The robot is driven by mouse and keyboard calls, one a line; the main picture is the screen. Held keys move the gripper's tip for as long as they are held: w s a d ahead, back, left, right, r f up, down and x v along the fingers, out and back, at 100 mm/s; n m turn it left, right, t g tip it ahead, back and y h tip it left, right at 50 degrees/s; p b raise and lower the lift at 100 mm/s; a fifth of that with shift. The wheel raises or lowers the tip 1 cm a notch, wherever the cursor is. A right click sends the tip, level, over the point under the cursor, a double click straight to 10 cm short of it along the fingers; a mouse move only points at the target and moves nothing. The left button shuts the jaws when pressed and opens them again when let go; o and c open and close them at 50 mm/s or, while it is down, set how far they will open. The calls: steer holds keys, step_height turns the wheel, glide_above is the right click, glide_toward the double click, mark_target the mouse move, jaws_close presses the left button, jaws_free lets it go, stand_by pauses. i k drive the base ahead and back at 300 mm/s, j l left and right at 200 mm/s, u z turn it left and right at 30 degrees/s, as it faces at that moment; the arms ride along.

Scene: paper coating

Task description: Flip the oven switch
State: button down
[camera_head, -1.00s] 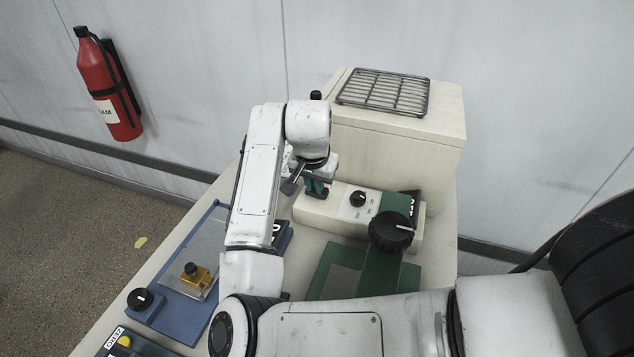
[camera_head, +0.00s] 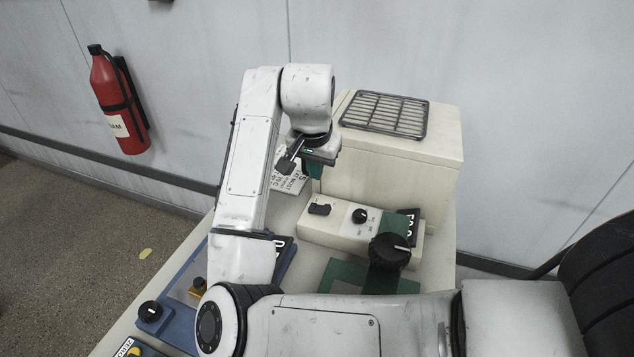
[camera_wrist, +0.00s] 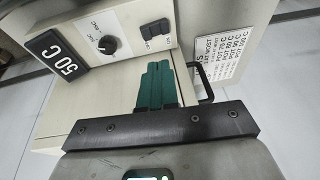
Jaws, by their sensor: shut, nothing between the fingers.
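The oven is a cream box (camera_head: 390,160) with a low cream control panel (camera_head: 345,234) in front. Its black rocker switch (camera_head: 319,209) sits at the panel's left end, and the wrist view shows it (camera_wrist: 155,29) too. I cannot tell for sure which side is pressed. A black knob (camera_head: 360,216) and a display (camera_wrist: 56,57) reading 50 C share the panel. My gripper (camera_head: 316,170) hangs above and behind the switch in the head view, apart from it. Its green fingers (camera_wrist: 157,66) are shut together and empty.
A wire grate (camera_head: 385,114) lies on the oven. A green device with a big black knob (camera_head: 390,251) stands in front of the panel. A blue device (camera_head: 183,328) is at left. A printed temperature card (camera_wrist: 215,50) is beside the panel. A fire extinguisher (camera_head: 118,100) hangs on the wall.

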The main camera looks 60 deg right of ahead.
mark_target(325, 209)
steer(key=k, duration=1)
